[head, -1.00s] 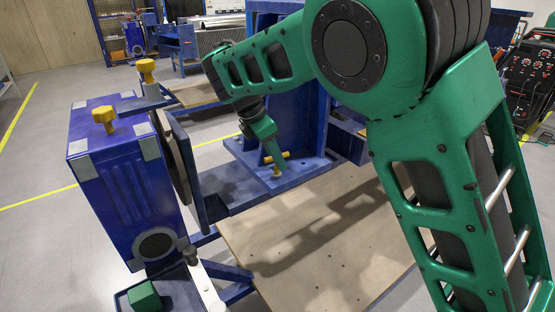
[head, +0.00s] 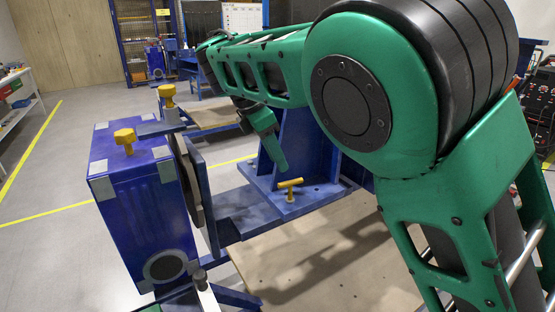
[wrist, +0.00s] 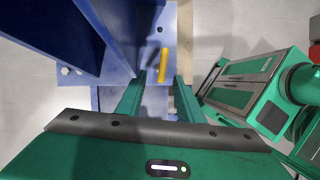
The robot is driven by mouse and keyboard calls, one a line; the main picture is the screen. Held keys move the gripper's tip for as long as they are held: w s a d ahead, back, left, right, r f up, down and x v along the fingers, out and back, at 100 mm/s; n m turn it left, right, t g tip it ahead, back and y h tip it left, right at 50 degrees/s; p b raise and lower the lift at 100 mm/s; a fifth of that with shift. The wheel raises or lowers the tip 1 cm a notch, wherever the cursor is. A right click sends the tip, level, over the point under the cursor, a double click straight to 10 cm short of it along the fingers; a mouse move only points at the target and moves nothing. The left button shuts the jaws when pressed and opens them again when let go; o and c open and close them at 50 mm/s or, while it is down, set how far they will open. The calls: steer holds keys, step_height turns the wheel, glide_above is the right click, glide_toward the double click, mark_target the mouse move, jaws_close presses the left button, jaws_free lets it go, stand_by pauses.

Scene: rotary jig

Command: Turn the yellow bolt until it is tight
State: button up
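The yellow bolt (head: 290,187) has a T-shaped handle and stands upright on the blue base plate of the fixture. It also shows in the wrist view (wrist: 163,65), its bar running nearly parallel to the fingers' length. My gripper (head: 283,168) points down just above the bolt in the head view, with a small gap to the handle. The bolt's bar lies just beyond the fingertips, in line with the gap. The bolt's lower end is hidden in the plate.
A blue upright (head: 300,145) stands close behind the bolt. Two other yellow knobs sit at left, one on the blue box (head: 124,138), one on an arm of the jig (head: 167,92). A wooden board (head: 320,255) lies in front, clear of objects.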

mark_target(292, 183)
steer(key=d, duration=0.1)
steer(key=w+d+y, duration=0.1)
steer(key=d, duration=0.1)
steer(key=d+y, duration=0.1)
steer(key=d, duration=0.1)
steer(key=shift+w+f, duration=0.15)
steer(key=shift+w, duration=0.15)
steer(key=f+y, duration=0.1)
steer(key=f, duration=0.2)
steer(key=f+y, duration=0.1)
steer(key=f, duration=0.2)
steer(key=f+y, duration=0.1)
steer(key=f, duration=0.2)
steer(key=shift+a, duration=0.3)
